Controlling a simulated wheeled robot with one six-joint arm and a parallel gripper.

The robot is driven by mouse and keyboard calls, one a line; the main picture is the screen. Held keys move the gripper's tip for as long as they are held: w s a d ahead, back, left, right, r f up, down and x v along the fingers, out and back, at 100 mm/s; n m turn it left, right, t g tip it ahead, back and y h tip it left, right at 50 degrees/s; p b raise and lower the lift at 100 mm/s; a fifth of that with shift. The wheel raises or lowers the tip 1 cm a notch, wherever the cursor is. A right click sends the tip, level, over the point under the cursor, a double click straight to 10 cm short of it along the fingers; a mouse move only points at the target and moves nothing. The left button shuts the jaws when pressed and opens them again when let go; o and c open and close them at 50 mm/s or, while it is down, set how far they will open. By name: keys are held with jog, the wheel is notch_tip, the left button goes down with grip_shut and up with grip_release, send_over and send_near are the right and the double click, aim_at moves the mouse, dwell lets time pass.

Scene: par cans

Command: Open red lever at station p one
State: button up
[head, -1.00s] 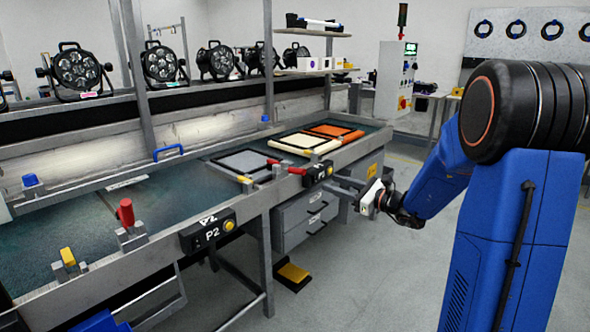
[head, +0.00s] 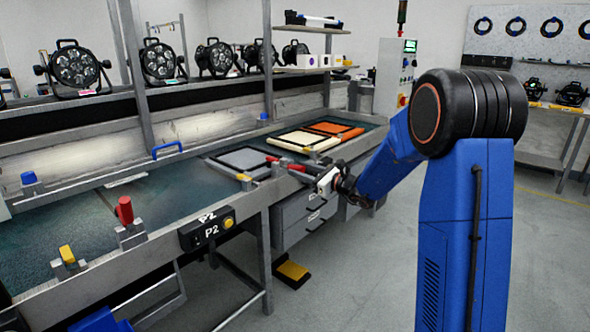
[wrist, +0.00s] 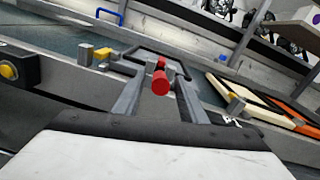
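At the nearer end of the grey frame, a red lever (head: 297,167) points out over the bench edge toward my gripper (head: 313,176). In the wrist view the lever's round red end (wrist: 160,83) shows between the two fingers of my gripper (wrist: 163,88). The fingers are apart, and I see no contact with the lever. A second red piece (wrist: 163,62) shows just behind it. In the head view my gripper hides the P1 box.
Station P2's box (head: 208,229) and upright red lever (head: 125,211) stand nearer on the bench. A grey frame (head: 240,160), a cream frame (head: 304,142) and an orange frame (head: 334,129) lie on it. A drawer cabinet (head: 303,216) is below.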

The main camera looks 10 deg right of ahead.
jog(key=shift+x, duration=1.4)
grip_shut()
